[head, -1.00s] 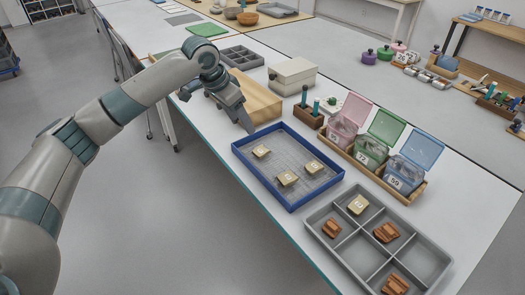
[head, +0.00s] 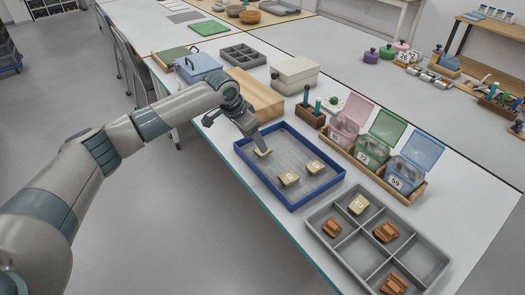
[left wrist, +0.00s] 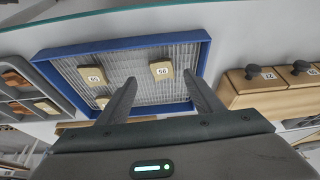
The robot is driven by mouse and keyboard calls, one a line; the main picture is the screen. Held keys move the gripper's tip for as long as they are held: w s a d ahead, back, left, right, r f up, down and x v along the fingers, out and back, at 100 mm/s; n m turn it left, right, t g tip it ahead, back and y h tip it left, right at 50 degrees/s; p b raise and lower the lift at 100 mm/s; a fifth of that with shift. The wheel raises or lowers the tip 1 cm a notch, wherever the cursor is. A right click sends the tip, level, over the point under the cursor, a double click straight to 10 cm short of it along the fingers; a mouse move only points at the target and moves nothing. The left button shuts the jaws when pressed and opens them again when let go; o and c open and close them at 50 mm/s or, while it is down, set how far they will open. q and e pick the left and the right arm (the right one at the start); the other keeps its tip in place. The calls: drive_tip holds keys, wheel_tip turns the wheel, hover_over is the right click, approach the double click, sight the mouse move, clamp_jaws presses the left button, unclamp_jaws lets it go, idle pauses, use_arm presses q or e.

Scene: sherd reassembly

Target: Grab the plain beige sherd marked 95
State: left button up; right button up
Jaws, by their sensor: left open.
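The blue-rimmed tray (head: 318,197) holds three plain beige sherds with number labels, lying apart. The sherd nearest my left gripper (head: 264,153) is partly hidden by it in the head view. In the left wrist view this beige sherd (left wrist: 161,70) has a label that seems to read 95. It lies in line with the gap between the fingertips of my open, empty left gripper (left wrist: 160,78). The other two sherds (head: 289,179) (head: 315,167) lie toward the compartment tray. Whether the fingers touch the sherd cannot be told. My right gripper is out of view.
A grey compartment tray (head: 348,254) with brown sherds and one beige sherd stands at the near right. Open-lidded pink, green and blue bins (head: 371,152) stand in a wooden holder right of the blue tray.

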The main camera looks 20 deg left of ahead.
sight(259, 152)
use_arm(q)
drive_tip(key=shift+x, duration=1)
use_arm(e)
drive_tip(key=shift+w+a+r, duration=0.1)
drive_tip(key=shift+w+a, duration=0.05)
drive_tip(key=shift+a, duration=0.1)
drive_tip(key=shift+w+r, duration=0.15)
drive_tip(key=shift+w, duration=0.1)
use_arm(q)
drive_tip(key=shift+w+d+f+p, duration=0.15)
drive_tip(key=shift+w+f+p, duration=0.15)
drive_tip(key=shift+f, duration=0.2)
drive_tip(key=x, duration=0.3)
drive_tip(key=shift+f+p, duration=0.1)
drive_tip(key=shift+p, duration=0.2)
drive_tip(key=shift+w+f, duration=0.2)
drive_tip(key=shift+f, duration=0.2)
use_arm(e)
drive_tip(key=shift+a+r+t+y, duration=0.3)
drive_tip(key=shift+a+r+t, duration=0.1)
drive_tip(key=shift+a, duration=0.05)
use_arm(q)
drive_tip(key=c, duration=1.2)
